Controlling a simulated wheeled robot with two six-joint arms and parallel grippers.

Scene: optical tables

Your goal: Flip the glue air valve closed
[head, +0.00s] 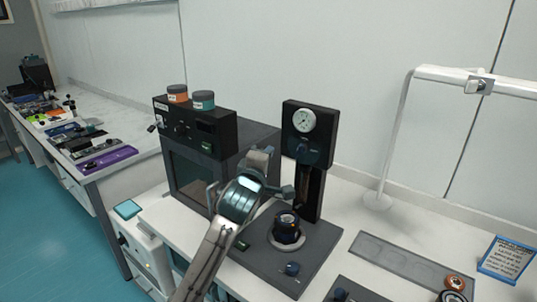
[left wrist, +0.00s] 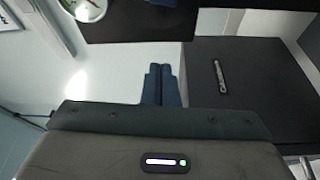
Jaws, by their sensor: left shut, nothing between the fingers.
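A dark upright dispenser column (head: 293,112) carries a round white pressure gauge (head: 304,120) with a blue knob (head: 303,152) below it. The glue air valve cannot be told for certain from the other fittings. My left gripper (head: 287,191) is close in front of the column's lower part, below the gauge. In the left wrist view its blue fingers (left wrist: 162,84) are together and empty. The gauge (left wrist: 88,6) shows at the top left there, and a small silver lever or handle (left wrist: 219,77) lies on a dark face to the right, apart from the fingers. My right gripper is out of view.
A dark oven-like box (head: 190,160) with two jars (head: 178,94) (head: 203,100) stands left of my arm. A round black fixture (head: 287,229) sits on the dark base. A white lamp arm (head: 395,135) and a blue-framed sign (head: 507,260) are to the right.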

